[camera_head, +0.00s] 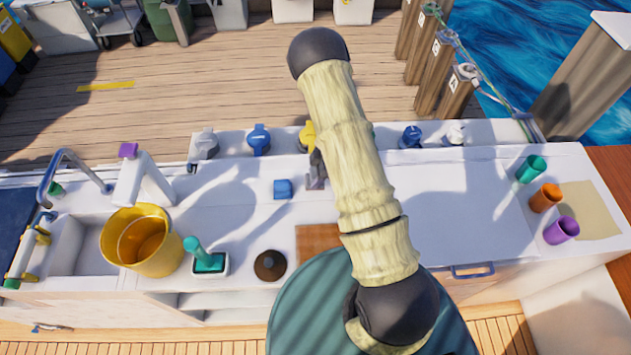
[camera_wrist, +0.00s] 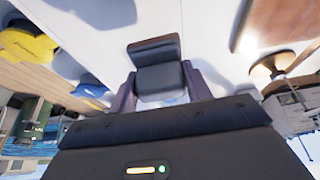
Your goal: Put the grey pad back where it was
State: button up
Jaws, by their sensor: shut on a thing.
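My gripper (camera_wrist: 160,88) is shut on a dark grey block, which looks like the grey pad (camera_wrist: 160,78), in the wrist view. A darker brownish-grey strip (camera_wrist: 154,47) shows just beyond it; I cannot tell whether it is part of the pad or a separate thing. In the head view my gripper (camera_head: 316,178) is low over the white counter, left of my arm and in front of the yellow knob (camera_head: 307,134). My arm hides part of the counter there. I cannot tell whether the pad touches the counter.
A blue block (camera_head: 283,189) is just left of my gripper. A brown wooden board (camera_head: 316,238) and a dark round thing (camera_head: 270,265) lie nearer. A gold bucket (camera_head: 118,245) stands left; green, orange (camera_head: 545,198) and purple cups stand right.

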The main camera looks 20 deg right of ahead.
jog(key=shift+f+p, duration=0.3)
jog(key=shift+f, duration=1.8)
jog(key=shift+f, duration=0.1)
jog(key=o, duration=1.2)
jog(key=b+v, duration=0.1)
jog(key=v, duration=1.1)
